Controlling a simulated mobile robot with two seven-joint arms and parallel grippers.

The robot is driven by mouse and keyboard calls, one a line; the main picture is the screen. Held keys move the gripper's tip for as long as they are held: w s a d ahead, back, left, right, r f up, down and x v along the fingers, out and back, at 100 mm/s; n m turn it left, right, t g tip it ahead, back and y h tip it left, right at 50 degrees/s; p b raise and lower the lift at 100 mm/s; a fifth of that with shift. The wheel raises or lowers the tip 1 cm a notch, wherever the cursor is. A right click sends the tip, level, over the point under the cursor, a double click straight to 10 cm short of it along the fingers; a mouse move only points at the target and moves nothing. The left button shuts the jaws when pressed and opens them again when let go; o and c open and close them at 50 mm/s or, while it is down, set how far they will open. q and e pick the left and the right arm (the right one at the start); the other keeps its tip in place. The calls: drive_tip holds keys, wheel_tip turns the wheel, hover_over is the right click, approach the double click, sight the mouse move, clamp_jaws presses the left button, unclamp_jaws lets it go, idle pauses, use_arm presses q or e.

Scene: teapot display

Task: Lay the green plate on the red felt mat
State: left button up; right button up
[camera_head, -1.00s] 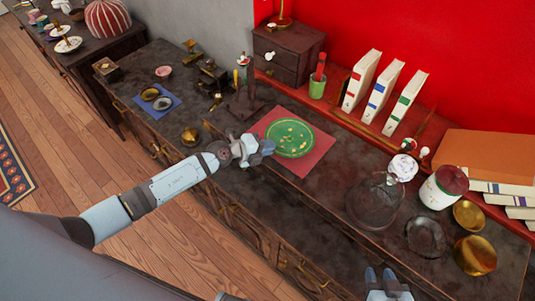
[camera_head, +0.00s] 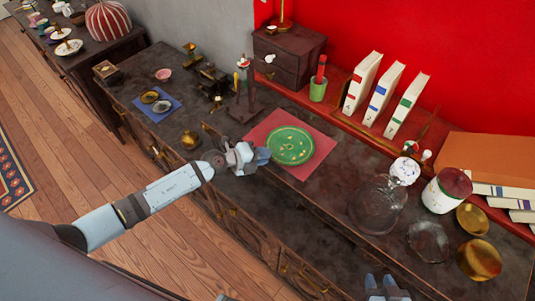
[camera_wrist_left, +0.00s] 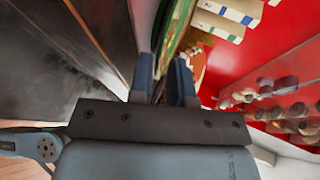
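The green plate (camera_head: 291,146) with small yellowish marks lies on the red felt mat (camera_head: 319,143), within the mat's edges as far as I can see. My left gripper (camera_head: 262,157) is just left of the plate, low over the mat's left edge. My right gripper (camera_head: 381,284) is at the bottom edge of the head view, fingers apart and empty.
A dark stand (camera_head: 244,95) and a green cup (camera_head: 318,89) are behind the mat. Books (camera_head: 363,82) stand on the red shelf. Glass dishes (camera_head: 376,208), a lidded jar (camera_head: 446,190) and brass bowls (camera_head: 478,258) are to the right. The dark top between is clear.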

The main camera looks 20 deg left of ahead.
use_arm(q)
drive_tip(key=v, duration=1)
drive_tip(key=s+d+f+n+y, duration=0.2)
drive_tip(key=s+d+n+y, duration=0.1)
drive_tip(key=s+n, duration=0.6)
drive_tip(key=s+d+f+n+y, duration=0.3)
drive_tip(key=s+n, duration=0.5)
drive_tip(key=n, duration=0.6)
drive_tip(key=shift+s+d+t, duration=0.3)
drive_tip(key=shift+s+d, duration=0.1)
drive_tip(key=shift+d, duration=0.3)
